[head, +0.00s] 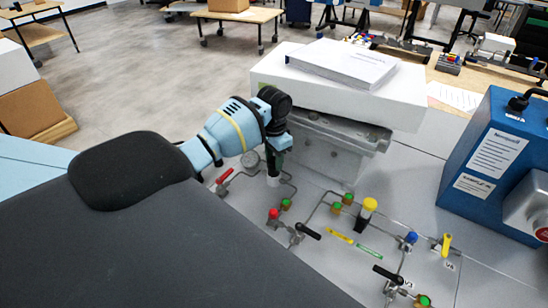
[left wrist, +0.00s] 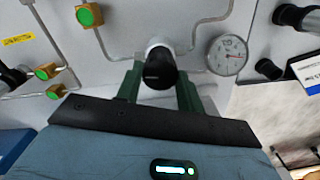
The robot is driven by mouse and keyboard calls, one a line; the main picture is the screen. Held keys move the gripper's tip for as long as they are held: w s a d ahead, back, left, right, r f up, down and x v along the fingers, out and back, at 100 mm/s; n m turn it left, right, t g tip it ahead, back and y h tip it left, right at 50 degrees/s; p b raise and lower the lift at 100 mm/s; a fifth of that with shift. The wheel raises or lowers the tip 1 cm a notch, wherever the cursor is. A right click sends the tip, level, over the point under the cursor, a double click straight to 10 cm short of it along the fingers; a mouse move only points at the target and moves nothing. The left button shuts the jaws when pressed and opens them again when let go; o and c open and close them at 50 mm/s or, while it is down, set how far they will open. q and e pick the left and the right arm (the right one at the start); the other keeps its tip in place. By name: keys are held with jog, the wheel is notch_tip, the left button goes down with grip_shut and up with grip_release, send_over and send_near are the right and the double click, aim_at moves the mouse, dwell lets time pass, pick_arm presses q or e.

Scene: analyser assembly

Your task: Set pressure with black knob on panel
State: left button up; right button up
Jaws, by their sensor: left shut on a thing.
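The black knob (left wrist: 160,68) sits on a white round body on the grey panel (left wrist: 115,20). In the left wrist view my left gripper (left wrist: 160,82) has its two dark green fingers on either side of the knob, shut on it. In the head view my left gripper (head: 275,158) points down at the panel, and the white body (head: 272,180) shows below its fingers; the knob's top is hidden there. A round pressure gauge (left wrist: 228,55) with a red needle is right of the knob in the wrist view. It also shows in the head view (head: 250,160), partly behind the gripper. My right gripper is not in view.
Tubes, green buttons (head: 347,199), a yellow knob (head: 368,205) and a black lever (head: 388,274) stand on the panel to the right. A grey block with a white box (head: 340,90) stands behind my gripper. A blue unit (head: 490,165) is at far right.

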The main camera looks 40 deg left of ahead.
aim_at(274, 161)
pick_arm(q)
jog(key=m, duration=0.5)
jog(key=shift+r+m, duration=0.1)
jog(key=shift+m, duration=0.2)
jog(key=m, duration=1)
jog(key=shift+m, duration=0.4)
jog(key=m, duration=0.5)
jog(key=shift+b, duration=0.4)
jog(key=shift+m, duration=0.3)
jog(key=o, duration=1)
jog(key=shift+r, duration=3.9)
